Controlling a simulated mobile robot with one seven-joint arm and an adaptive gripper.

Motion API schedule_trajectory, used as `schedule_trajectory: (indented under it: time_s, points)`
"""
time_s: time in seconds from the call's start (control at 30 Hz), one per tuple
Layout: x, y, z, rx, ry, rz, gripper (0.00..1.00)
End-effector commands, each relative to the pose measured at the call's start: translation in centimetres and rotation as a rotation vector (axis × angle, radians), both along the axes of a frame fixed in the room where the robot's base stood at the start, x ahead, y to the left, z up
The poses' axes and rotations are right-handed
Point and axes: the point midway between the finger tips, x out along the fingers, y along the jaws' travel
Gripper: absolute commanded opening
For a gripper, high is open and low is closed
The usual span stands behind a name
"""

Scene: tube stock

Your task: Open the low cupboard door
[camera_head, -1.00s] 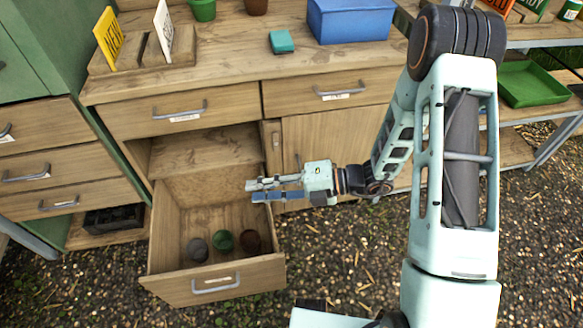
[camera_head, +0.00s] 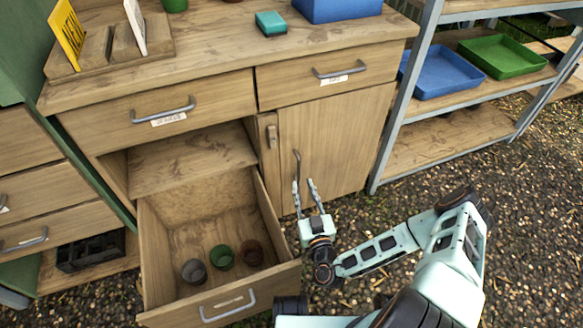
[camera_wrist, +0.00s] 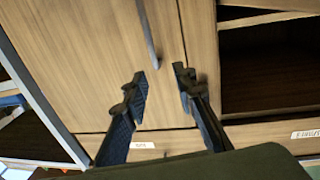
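The low cupboard door (camera_head: 340,135) is shut, right of the pulled-out drawer and below a shut drawer. Its upright grey bar handle (camera_head: 297,165) is near the door's left edge. My gripper (camera_head: 304,183) is open and empty in front of the door, with its fingers pointing at it near the handle's lower end. In the wrist view, the door (camera_wrist: 90,45) fills the upper left. The handle (camera_wrist: 147,32) ends in the picture between my two open fingertips (camera_wrist: 160,80). I cannot tell whether a finger touches it.
A low drawer (camera_head: 222,303) stands pulled out left of my gripper, with several small pots inside. A narrow wooden strip with a small latch-like piece (camera_head: 271,137) is left of the door. A metal shelf (camera_head: 405,105) with trays stands to the right. Gravel ground lies before the door.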

Motion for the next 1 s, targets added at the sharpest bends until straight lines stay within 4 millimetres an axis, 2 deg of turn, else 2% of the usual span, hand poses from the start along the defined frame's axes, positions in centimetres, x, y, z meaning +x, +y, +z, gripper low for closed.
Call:
schedule_trajectory:
  time_s: [0.1, 0.27, 0.7, 0.83, 1.0]
  points:
    - [0.2, -0.8, -0.9, 0.034, 0.022, -0.046, 0.25]
    - [1.6, -0.6, -1.0, 0.034, 0.022, -0.048, 0.25]
    - [9.2, 1.1, -1.0, 0.033, 0.021, -0.044, 0.25]
    - [10.3, 1.3, -0.9, 0.033, 0.022, -0.045, 0.25]
    - [10.7, 1.4, -0.8, 0.035, 0.022, -0.045, 0.25]
